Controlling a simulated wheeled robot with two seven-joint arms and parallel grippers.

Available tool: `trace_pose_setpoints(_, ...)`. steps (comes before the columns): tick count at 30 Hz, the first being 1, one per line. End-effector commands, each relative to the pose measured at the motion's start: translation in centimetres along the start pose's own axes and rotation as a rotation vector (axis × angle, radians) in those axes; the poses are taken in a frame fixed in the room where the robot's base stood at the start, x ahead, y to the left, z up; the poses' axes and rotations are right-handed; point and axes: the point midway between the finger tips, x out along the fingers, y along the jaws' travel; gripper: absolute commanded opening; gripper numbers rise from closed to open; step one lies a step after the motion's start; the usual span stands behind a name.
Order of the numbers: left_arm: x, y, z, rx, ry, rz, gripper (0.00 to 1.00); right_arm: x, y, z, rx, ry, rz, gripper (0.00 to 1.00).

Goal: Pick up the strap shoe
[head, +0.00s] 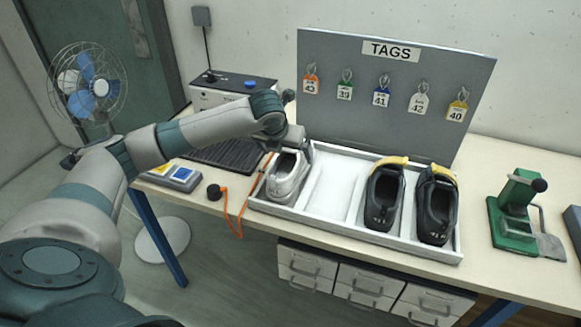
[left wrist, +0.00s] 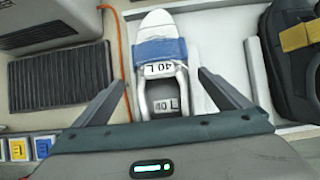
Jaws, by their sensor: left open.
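A white shoe (head: 287,178) with a blue band (left wrist: 160,50) stands in the left compartment of the white tray (head: 335,223). The left wrist view shows its rounded toe pointing to the top and "40 L" labels on the band and inside the opening. Two dark shoes (head: 382,195) (head: 435,208) with yellow bands stand in the tray's right part. My left gripper (head: 294,141) is at the white shoe, partly hiding its far end. In the left wrist view, its open fingers (left wrist: 162,82) lie on either side of the shoe, with gaps. My right gripper is not in view.
The tray space right of the white shoe is empty. A tag board (head: 390,95) rises behind the tray. A dark ribbed mat (left wrist: 62,77) and an orange cord (head: 240,208) lie to the left. A green press (head: 515,212) stands at the right.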

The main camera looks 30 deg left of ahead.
Motion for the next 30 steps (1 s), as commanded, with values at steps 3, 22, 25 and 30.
trace_pose_setpoints(3,0.5,0.0,0.0,0.0,-0.001,0.001,0.96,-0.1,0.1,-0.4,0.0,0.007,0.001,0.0)
trace_pose_setpoints(22,3.0,-0.2,0.3,-0.001,0.002,0.001,0.96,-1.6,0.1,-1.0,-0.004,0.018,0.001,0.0)
trace_pose_setpoints(25,4.4,-0.3,0.3,-0.001,0.003,0.0,0.96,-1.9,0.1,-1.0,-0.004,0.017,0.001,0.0)
trace_pose_setpoints(30,5.6,-0.2,0.3,0.0,0.0,0.001,0.96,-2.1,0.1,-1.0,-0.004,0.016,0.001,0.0)
